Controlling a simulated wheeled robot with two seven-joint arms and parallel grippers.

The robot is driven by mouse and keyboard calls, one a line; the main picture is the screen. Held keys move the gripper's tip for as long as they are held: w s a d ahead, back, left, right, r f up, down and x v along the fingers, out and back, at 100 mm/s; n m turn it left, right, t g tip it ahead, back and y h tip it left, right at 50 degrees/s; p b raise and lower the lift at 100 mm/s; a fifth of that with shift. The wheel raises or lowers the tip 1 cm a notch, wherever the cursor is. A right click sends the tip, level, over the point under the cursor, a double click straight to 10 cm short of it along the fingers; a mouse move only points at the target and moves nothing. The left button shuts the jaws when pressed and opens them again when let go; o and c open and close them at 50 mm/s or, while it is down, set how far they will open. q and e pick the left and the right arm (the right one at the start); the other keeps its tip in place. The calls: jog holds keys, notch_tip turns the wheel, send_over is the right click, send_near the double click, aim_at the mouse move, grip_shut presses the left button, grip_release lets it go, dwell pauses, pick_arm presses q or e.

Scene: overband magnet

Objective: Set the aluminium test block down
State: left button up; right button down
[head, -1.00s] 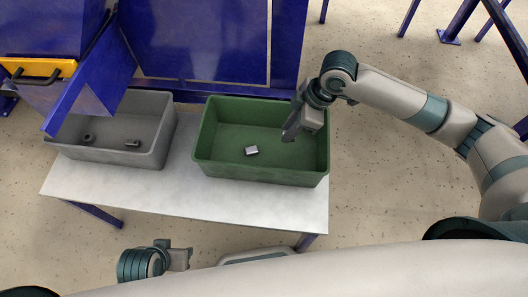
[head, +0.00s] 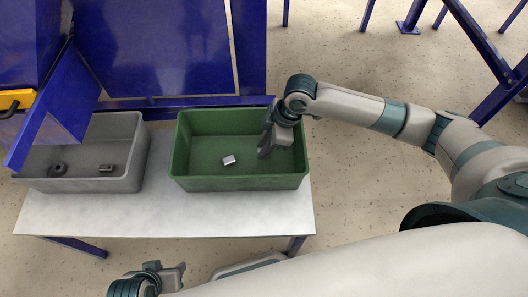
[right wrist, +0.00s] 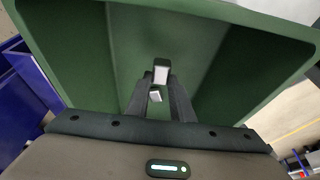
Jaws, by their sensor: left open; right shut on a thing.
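My right gripper (head: 264,153) is inside the green bin (head: 240,183), near its right side. In the right wrist view, its fingers (right wrist: 161,82) are shut on a small pale metal block (right wrist: 161,72), taken to be the aluminium test block. The held block is hidden by the gripper in the head view. A second silvery block (head: 229,160) lies in the green bin, left of the gripper; it also shows between the fingers in the wrist view (right wrist: 155,96). My left gripper (head: 178,275) is open and empty, in front of the table.
A grey bin (head: 85,184) with a dark ring (head: 58,169) and a small dark block (head: 106,168) stands left of the green bin on the white table (head: 200,215). Blue machine panels (head: 155,50) rise behind. The table's front strip is clear.

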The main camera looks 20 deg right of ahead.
notch_tip(320, 180, down, 4)
jog(key=shift+r, duration=0.25)
jog(key=shift+f, duration=0.15)
jog(key=c, duration=1.5)
grip_release()
jog(key=shift+c, duration=0.2)
